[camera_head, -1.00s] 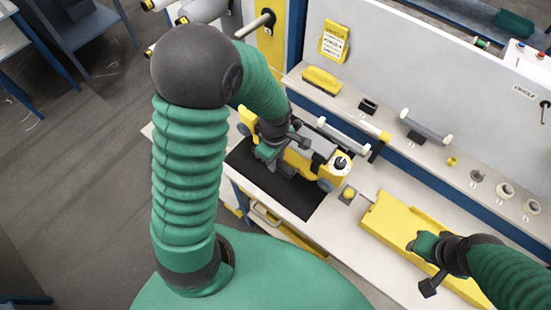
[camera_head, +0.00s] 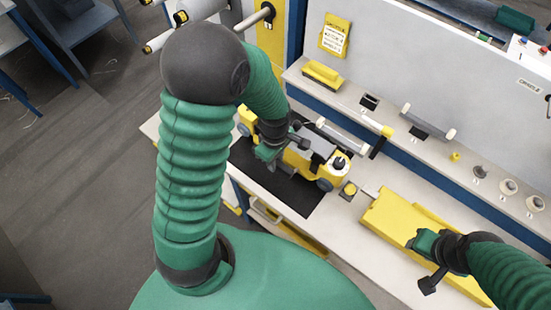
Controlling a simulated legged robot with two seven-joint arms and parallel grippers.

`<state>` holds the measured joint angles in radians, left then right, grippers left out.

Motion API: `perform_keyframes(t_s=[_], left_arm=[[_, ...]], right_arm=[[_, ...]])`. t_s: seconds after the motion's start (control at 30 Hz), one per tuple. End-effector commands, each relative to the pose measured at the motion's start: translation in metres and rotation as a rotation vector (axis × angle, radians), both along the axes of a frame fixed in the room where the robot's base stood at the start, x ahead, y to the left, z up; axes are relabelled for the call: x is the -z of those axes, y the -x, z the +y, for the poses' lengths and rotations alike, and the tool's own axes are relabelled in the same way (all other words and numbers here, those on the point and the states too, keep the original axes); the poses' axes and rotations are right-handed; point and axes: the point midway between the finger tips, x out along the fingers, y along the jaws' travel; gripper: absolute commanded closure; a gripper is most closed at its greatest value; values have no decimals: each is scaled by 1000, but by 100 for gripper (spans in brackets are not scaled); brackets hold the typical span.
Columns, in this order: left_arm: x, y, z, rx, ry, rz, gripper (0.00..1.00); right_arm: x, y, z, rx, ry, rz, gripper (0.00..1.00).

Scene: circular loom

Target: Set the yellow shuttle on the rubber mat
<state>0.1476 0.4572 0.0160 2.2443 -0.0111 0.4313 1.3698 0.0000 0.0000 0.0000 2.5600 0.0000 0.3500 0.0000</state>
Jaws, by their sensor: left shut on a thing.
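The yellow shuttle (camera_head: 329,171), with grey parts and dark wheels, is over the black rubber mat (camera_head: 294,197) on the bench, along the mat's far side. Its right end reaches about the mat's right edge. Whether it touches the mat I cannot tell. My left gripper (camera_head: 274,153) is shut on the shuttle near its middle; my arm and gripper hide part of its left half. My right gripper (camera_head: 416,244) is over a long yellow cover-like piece (camera_head: 385,215) at the right; its finger opening is unclear.
A small yellow-topped block (camera_head: 348,191) sits just right of the mat. A pale panel (camera_head: 420,60) rises behind the shelf.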

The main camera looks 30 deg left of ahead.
Motion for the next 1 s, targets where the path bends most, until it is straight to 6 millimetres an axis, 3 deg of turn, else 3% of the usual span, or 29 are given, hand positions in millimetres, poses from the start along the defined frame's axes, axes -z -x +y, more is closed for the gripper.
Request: perform_keyframes(t_s=[1.0], left_arm=[[12,-1,0,1,-1,-3,100]], right_arm=[[8,0,0,0,0,0,64]])
